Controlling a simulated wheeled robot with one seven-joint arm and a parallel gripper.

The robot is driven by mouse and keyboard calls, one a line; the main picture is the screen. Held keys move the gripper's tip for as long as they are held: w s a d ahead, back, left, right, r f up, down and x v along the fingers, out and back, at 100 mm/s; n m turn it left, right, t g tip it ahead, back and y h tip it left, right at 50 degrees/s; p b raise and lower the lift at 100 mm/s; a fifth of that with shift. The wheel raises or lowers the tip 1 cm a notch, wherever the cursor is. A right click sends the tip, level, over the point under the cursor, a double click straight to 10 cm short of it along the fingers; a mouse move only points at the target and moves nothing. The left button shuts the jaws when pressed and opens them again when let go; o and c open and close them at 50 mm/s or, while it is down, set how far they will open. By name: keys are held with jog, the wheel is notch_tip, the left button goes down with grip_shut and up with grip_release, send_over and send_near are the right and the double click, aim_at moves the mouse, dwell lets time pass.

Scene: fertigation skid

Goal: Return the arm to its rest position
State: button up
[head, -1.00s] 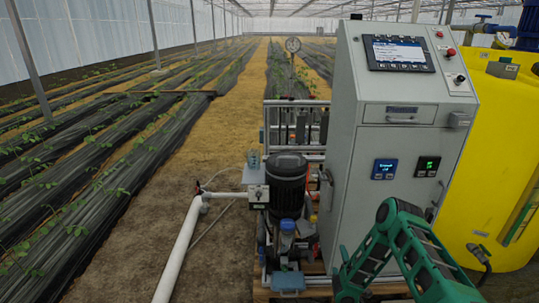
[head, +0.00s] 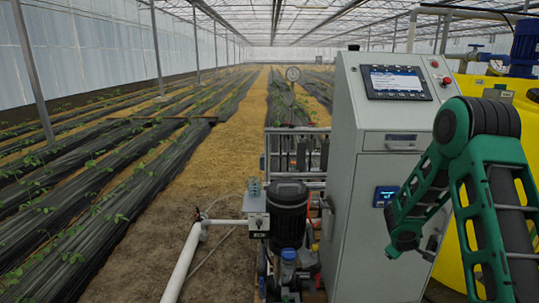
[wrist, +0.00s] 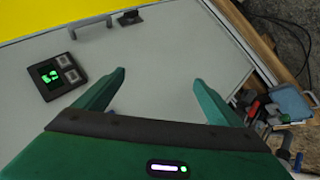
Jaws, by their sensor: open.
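My gripper (wrist: 159,82) shows in the wrist view with its two green fingers spread apart and nothing between them. Behind the fingers is the pale grey front of the control cabinet (wrist: 165,45). In the head view my green arm is folded with its elbow high at the right, in front of the cabinet (head: 352,170) and a yellow tank. The lower link slopes down to the left before the cabinet front.
The yellow tank (head: 452,262) stands right of the cabinet. A dark pump motor (head: 288,215) and white pipe (head: 183,262) are left of it. A green-lit display (wrist: 61,76) is on the cabinet front. Bare ground and planted rows lie to the left.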

jog(key=s+d+r+m+g+y, duration=0.1)
jog(key=s+r+m+g, duration=0.25)
jog(key=s+r, duration=0.6)
jog(key=s+d+r+m+g, duration=0.15)
jog(key=s+r+m, duration=0.35)
jog(key=s, duration=0.7)
jog(key=s+a+r+m+g+y, duration=0.1)
jog(key=s+a+r, duration=0.1)
jog(key=s, duration=0.7)
jog(key=s+a+r+m+g+y, duration=0.1)
jog(key=s+a+r+y, duration=0.1)
jog(key=s+a, duration=0.3)
jog(key=s+a+r+m+g+y, duration=0.1)
jog(key=s+a+r, duration=0.2)
jog(key=s, duration=0.9)
jog(key=shift+s+a+m+y, duration=0.35)
jog(key=shift+a+y, duration=0.05)
jog(key=shift+a, duration=0.1)
jog(key=shift+w+f, duration=0.2)
jog(key=shift+w, duration=0.4)
